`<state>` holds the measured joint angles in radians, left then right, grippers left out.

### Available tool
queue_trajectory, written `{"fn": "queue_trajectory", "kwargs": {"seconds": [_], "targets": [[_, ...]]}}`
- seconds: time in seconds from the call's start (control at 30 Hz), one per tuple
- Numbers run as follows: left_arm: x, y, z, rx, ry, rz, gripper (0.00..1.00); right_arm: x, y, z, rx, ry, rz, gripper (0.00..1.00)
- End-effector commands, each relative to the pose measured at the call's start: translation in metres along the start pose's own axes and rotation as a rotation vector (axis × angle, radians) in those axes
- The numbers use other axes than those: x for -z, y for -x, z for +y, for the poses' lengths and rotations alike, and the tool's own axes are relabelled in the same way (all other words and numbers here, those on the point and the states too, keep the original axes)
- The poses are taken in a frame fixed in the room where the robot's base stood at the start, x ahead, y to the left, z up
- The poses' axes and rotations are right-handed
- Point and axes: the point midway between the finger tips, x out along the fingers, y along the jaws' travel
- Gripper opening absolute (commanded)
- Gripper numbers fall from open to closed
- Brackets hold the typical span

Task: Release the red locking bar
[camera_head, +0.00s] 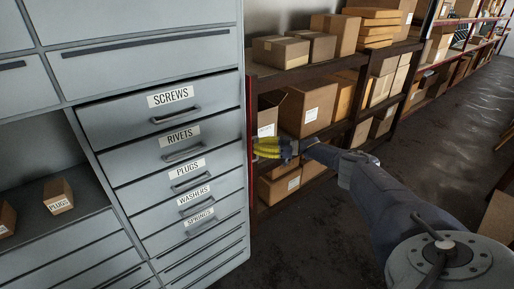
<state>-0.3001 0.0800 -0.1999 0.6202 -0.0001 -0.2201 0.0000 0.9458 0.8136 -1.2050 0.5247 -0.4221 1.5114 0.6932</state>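A narrow red upright strip (250,108) runs along the right edge of the grey drawer cabinet (88,73). I cannot tell whether it is the locking bar or a post of the shelf behind. My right gripper (266,147), with yellow fingers, is beside this strip, level with the Rivets and Plugs drawers. Its fingers point left toward the cabinet edge. Whether they touch the strip, and how far apart they are, is not clear. My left gripper is not in view.
A small Plugs box (58,195) sits in the open bay at left. Shelves of cardboard boxes (310,106) stand behind my gripper. The dark floor at right is mostly clear.

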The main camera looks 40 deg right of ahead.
Motion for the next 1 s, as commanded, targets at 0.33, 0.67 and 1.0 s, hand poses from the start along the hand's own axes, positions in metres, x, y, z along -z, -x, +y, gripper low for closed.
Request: {"fn": "queue_trajectory", "kwargs": {"seconds": [0.33,0.67,1.0], "targets": [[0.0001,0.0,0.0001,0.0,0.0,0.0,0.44,-0.0003,0.0022,0.0005,0.008,-0.003,-0.003,0.0],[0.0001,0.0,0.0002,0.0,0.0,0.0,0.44,-0.0003,0.0015,0.0002,0.009,-0.003,-0.002,0.33],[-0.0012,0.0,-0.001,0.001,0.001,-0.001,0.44,-0.0001,0.0052,0.0003,0.009,-0.003,-0.002,0.33]]}}
